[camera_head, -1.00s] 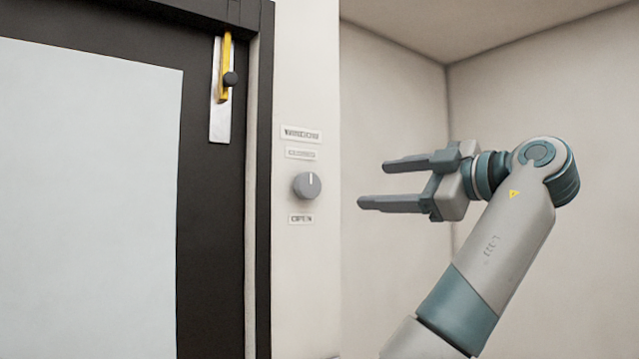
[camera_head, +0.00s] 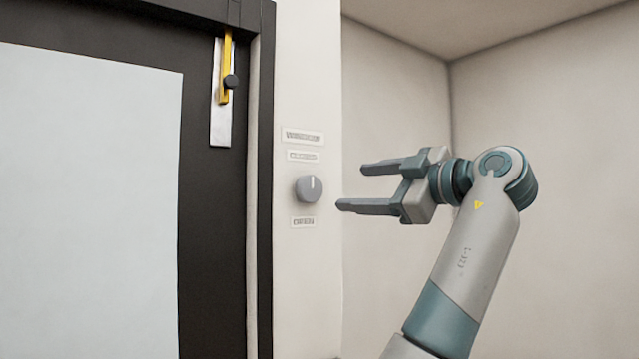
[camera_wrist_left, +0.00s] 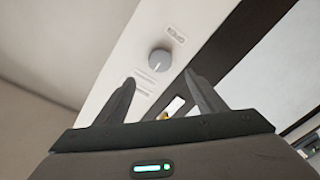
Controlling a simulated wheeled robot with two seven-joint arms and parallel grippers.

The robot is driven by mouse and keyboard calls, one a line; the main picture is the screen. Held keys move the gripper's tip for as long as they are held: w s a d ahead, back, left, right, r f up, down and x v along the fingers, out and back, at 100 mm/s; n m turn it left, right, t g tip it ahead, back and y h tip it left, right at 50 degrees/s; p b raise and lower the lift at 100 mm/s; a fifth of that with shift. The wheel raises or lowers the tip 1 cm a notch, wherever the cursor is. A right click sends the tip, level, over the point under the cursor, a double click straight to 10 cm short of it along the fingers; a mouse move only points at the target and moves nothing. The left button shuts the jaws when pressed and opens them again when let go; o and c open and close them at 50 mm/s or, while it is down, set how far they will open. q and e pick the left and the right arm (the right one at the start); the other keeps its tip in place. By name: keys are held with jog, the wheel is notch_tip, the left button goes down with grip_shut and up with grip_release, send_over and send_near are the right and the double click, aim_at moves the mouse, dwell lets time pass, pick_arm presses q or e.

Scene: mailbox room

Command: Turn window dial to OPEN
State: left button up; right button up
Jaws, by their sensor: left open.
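The window dial (camera_head: 308,189) is a round grey knob on a white wall post. Its light mark points up, towards a label that seems to read CLOSED (camera_head: 303,156). The OPEN label (camera_head: 303,222) is below it. My left gripper (camera_head: 350,187) is open and empty, just right of the dial in the head view, with its fingers pointing left and not touching it. In the left wrist view the dial (camera_wrist_left: 159,61) lies ahead, between and just beyond the open fingertips of my left gripper (camera_wrist_left: 160,76). My right gripper is not in view.
A dark-framed window (camera_head: 212,230) with a pale pane is left of the post. A yellow latch bar (camera_head: 225,55) with a black knob sits on a white plate at its top. A recessed plain wall lies behind my arm. The space around the dial looks clear.

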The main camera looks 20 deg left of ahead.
aim_at(313, 189)
pick_arm(q)
jog(key=p+x, duration=0.5)
jog(key=x, duration=0.5)
jog(key=shift+a+r, duration=0.15)
jog(key=shift+a, duration=0.05)
jog(key=shift+x, duration=0.75)
jog(key=shift+c, duration=0.6)
jog(key=c, duration=0.9)
